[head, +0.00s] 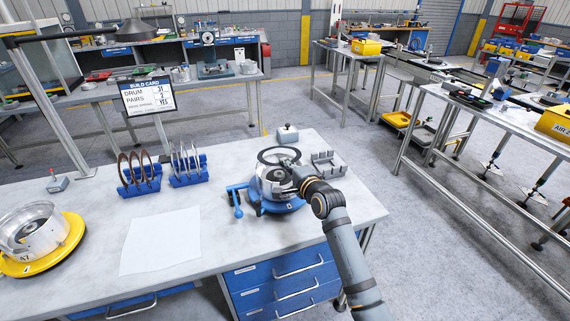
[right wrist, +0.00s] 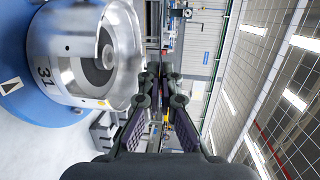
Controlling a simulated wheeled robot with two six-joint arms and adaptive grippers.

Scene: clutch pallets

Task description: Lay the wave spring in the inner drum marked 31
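The inner drum marked 31 (right wrist: 85,50) is a silver cup on a blue round base; it also shows in the head view (head: 265,188), partly covered by my right gripper. A thin dark ring, which looks like the wave spring (head: 263,154), is held roughly flat above the far side of the drum, apart from it. My right gripper (head: 288,167) appears shut on its near edge. In the right wrist view the fingertips (right wrist: 161,84) are close together, and the ring is hard to make out there. My left gripper is in neither view.
Blue racks hold brown discs (head: 137,170) and steel plates (head: 187,162). A grey holder (head: 326,163) and a small button box (head: 287,133) stand near the drum. A white sheet (head: 160,242) lies flat.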

